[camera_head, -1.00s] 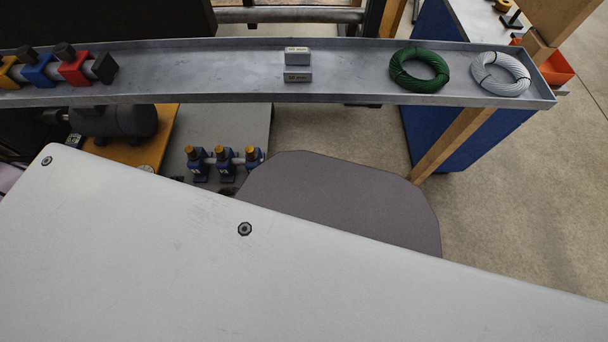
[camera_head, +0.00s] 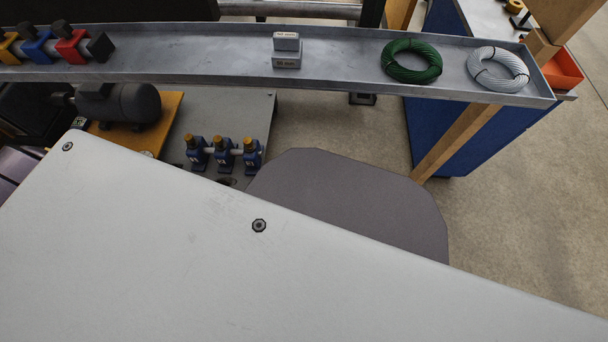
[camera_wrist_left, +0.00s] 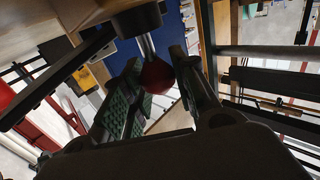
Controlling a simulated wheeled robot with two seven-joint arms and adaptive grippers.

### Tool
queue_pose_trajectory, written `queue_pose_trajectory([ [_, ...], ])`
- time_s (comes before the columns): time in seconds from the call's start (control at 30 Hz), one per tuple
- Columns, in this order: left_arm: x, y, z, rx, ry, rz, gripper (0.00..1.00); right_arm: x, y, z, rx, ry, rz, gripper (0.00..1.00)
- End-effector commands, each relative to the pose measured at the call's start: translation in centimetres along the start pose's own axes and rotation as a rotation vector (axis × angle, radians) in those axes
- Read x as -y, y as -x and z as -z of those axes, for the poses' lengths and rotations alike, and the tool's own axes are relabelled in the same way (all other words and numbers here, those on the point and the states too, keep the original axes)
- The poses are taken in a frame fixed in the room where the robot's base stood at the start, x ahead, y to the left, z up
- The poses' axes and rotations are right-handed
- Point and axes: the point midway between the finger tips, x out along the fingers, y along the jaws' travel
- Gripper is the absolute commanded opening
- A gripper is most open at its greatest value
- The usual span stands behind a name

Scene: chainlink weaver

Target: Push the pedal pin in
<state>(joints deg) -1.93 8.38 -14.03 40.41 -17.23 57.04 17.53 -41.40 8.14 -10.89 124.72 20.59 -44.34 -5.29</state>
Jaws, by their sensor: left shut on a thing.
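In the left wrist view, my left gripper (camera_wrist_left: 158,62) is shut on a red ball knob (camera_wrist_left: 157,77). The knob sits at the end of a short metal rod (camera_wrist_left: 146,46) that comes out of a dark round collar (camera_wrist_left: 137,20). One finger, with a green ridged pad, is left of the knob and the other is right of it. I cannot tell whether this knob belongs to the pedal pin. No pedal pin can be made out in the head view. My right gripper is in neither view.
A long metal tray (camera_head: 190,68) crosses the head view with coloured blocks (camera_head: 70,48), two small grey blocks (camera_head: 287,50), a green coil (camera_head: 411,61) and a white coil (camera_head: 498,69). Below it are a grey rounded plate (camera_head: 365,200) and blue clamps (camera_head: 222,155).

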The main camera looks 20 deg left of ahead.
Motion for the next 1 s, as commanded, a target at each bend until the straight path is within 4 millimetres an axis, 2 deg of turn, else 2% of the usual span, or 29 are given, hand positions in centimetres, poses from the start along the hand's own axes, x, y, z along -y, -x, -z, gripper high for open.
queue_pose_trajectory([
  [0.33,0.02,0.19,-0.54,0.014,0.001,0.001,0.00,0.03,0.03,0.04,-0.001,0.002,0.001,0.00],
  [0.37,0.01,0.20,-0.54,0.014,0.001,0.001,0.32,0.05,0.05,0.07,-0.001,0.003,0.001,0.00],
  [0.5,0.04,0.17,-0.45,0.011,0.001,0.001,0.47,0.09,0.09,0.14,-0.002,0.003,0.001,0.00],
  [1.0,0.10,0.66,-0.33,0.008,0.000,0.001,0.47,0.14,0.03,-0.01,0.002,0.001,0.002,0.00],
])
